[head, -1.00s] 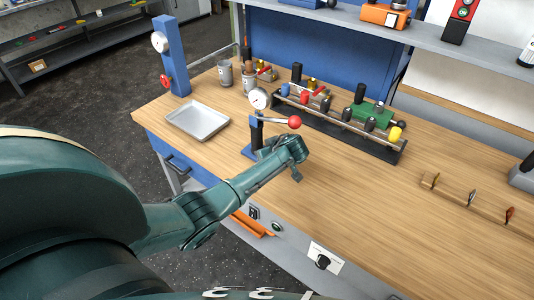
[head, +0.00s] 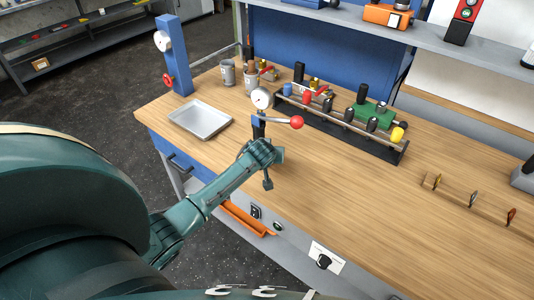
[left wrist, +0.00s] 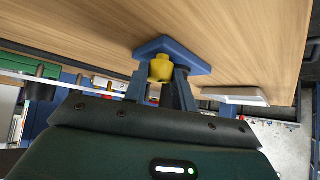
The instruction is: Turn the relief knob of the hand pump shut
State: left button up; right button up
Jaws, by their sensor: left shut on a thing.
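The hand pump (head: 258,121) stands on the bench, with a round white gauge (head: 262,98) and a lever ending in a red ball (head: 296,122). In the left wrist view its blue base (left wrist: 190,48) shows, with the yellow relief knob (left wrist: 161,69) in front of it. My left gripper (head: 266,168) is low at the near side of the pump and hides its lower part in the head view. In the left wrist view the left gripper (left wrist: 161,80) has its fingers on either side of the yellow knob, shut on it. My right gripper is not in view.
A metal tray (head: 201,120) lies left of the pump. A blue post with a gauge (head: 173,60) stands at the far left. Behind the pump is a dark rack (head: 335,130) of coloured-handled parts. The bench top to the right is mostly clear.

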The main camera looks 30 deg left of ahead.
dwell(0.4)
pick_arm(q)
jog(key=o, duration=1)
jog(key=v, duration=1.3)
jog(key=shift+s, duration=0.15)
jog(key=shift+a, duration=0.15)
